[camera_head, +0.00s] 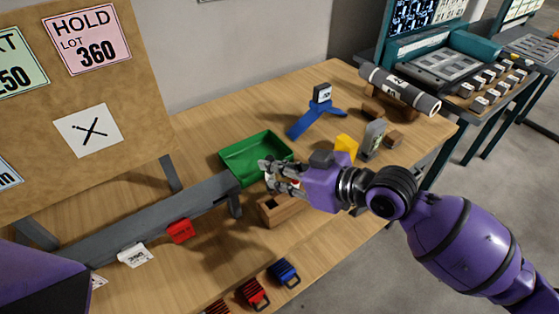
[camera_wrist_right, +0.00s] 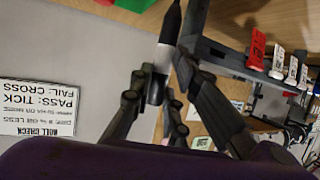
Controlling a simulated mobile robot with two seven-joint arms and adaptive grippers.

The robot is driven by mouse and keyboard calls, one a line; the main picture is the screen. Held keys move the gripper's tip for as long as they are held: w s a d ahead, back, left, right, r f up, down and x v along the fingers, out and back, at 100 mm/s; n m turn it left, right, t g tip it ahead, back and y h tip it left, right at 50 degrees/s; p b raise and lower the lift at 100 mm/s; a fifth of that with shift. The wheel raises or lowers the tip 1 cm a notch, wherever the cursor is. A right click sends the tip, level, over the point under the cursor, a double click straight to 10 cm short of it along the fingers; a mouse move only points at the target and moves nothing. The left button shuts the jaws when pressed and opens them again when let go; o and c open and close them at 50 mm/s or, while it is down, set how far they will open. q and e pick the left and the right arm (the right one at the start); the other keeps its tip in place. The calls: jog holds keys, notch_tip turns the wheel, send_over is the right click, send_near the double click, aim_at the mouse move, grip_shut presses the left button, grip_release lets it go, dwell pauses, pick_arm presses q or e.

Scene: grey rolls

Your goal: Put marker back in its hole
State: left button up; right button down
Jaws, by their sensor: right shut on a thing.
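My right gripper (camera_head: 270,174) reaches in from the right, above the table beside the green tray. In the wrist view its fingers (camera_wrist_right: 160,85) are shut on the marker (camera_wrist_right: 167,38), which has a white body and black ends. In the head view the marker is mostly hidden by the fingers. A wooden block (camera_head: 286,212) with a dark opening in its top stands on the table just below the gripper, partly covered by it. The marker is apart from the block. My left gripper is not in view.
The green tray (camera_head: 225,170) lies just behind the gripper. A grey rail (camera_head: 130,222) with red and white tags runs left. A blue stand (camera_head: 318,118), yellow block (camera_head: 346,143) and grey roll (camera_head: 400,90) stand behind. A paper with a drawn cross (camera_head: 88,130) hangs on the board.

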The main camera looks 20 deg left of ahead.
jog(key=shift+f, duration=1.1)
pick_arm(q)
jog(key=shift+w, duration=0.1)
pick_arm(e)
jog(key=shift+f, duration=0.1)
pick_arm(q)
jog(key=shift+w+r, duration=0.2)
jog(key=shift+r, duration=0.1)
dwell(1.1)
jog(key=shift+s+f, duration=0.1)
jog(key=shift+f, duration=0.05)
pick_arm(e)
jog(key=shift+f, duration=0.15)
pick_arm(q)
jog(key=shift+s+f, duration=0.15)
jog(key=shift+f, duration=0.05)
pick_arm(e)
jog(key=shift+f, duration=0.35)
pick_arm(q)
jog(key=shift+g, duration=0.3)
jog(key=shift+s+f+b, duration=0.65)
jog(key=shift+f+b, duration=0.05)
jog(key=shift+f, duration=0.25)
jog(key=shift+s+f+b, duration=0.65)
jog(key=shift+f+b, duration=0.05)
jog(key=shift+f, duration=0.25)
pick_arm(e)
jog(key=shift+f, duration=2.8)
jog(key=c, duration=1.6)
grip_release()
